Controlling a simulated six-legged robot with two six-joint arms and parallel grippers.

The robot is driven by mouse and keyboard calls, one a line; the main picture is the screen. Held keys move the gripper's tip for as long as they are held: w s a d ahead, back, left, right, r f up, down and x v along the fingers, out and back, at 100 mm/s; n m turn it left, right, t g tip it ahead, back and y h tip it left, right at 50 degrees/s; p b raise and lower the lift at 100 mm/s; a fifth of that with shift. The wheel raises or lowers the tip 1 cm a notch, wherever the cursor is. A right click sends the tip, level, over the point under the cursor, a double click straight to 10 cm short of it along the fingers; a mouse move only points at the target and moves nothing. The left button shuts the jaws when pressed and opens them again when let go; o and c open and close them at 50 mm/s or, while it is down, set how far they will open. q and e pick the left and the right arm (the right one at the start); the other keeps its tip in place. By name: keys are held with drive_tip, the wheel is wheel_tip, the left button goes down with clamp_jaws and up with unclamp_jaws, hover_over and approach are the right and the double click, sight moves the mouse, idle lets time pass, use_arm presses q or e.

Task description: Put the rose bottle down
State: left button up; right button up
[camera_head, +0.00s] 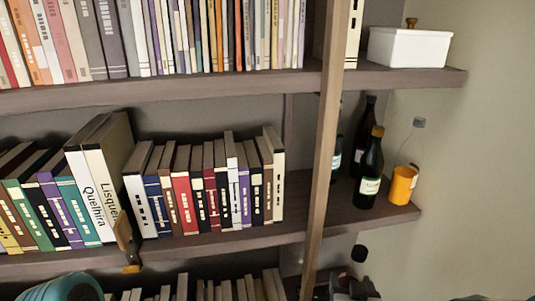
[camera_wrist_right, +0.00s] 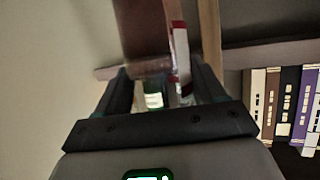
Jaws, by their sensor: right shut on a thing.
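My right gripper (camera_head: 343,286) is at the bottom of the head view, just below the middle shelf's front edge and right of the wooden upright. It is shut on the rose bottle, of which a dark round top (camera_head: 359,253) seems to show in the head view. The right wrist view looks upside down. There, a blurred reddish-brown body (camera_wrist_right: 143,32) rises beyond the fingers of the gripper (camera_wrist_right: 163,88); I take it for the bottle. Its grasped part is hard to make out. My left gripper is not in view.
A dark bottle (camera_head: 370,170) stands on the middle shelf (camera_head: 338,219), another behind it. An orange cup (camera_head: 402,185) and a clear grey-capped bottle (camera_head: 412,150) are near the right end. The upright (camera_head: 327,140) and several books (camera_head: 205,190) lie left. A white box (camera_head: 408,48) is above.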

drive_tip(key=shift+s+d+r, duration=0.1)
drive_tip(key=shift+s+d, duration=0.05)
drive_tip(key=shift+d, duration=0.5)
drive_tip(key=shift+s+d+r, duration=0.1)
drive_tip(key=shift+d, duration=0.5)
drive_tip(key=shift+s+d+n+y, duration=0.15)
drive_tip(key=shift+s+n+y, duration=0.05)
drive_tip(key=shift+n+y, duration=0.1)
drive_tip(key=shift+s+a+n+y, duration=0.15)
drive_tip(key=shift+a+n+y, duration=0.65)
drive_tip(key=shift+a, duration=0.4)
drive_tip(key=shift+f, duration=0.1)
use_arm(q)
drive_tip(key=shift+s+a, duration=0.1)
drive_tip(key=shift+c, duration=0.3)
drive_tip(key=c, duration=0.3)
